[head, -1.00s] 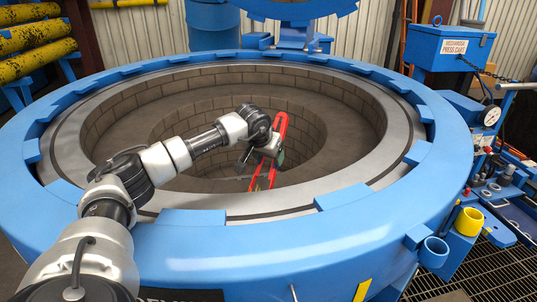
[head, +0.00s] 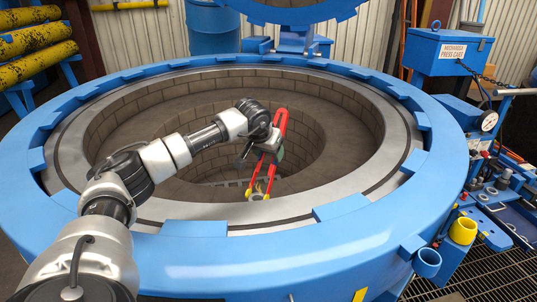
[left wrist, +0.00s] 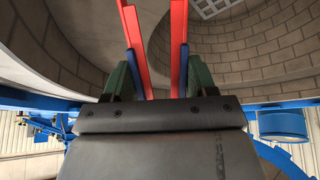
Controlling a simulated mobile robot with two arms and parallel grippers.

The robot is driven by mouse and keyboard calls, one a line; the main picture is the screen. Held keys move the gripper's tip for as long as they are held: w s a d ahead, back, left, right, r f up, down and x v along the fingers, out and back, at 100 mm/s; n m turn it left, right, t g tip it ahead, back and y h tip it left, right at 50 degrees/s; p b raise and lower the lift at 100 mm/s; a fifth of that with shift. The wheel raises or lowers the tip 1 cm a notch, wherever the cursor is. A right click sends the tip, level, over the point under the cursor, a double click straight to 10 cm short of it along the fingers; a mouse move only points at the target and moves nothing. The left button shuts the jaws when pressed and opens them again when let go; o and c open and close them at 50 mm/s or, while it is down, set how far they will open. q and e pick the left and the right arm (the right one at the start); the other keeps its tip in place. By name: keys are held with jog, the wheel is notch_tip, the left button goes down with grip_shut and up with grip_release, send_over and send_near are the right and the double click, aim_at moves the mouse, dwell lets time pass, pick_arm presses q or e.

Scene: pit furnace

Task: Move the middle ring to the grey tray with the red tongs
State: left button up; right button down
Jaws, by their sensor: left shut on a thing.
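My left gripper (head: 267,155) is shut on the red tongs (head: 281,122) over the pit of the round blue furnace. The tongs hang steeply, with yellow parts near their lower end. A small grey, ring-like piece (head: 258,196) shows at their tips; I cannot tell how firmly it is held. In the left wrist view the red tong arms (left wrist: 179,35) pass between the dark green fingers of my left gripper (left wrist: 158,78), and the tips are out of sight. I cannot clearly make out the grey tray. My right gripper is not in view.
The blue furnace rim (head: 235,262) with raised blocks surrounds the brick-lined pit. A grating (head: 222,183) lies at its bottom. Yellow pipes (head: 35,38) are at the upper left.

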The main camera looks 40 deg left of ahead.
pick_arm(q)
notch_tip(320, 180, up, 8)
jog(key=p, duration=0.5)
jog(key=shift+r, duration=0.1)
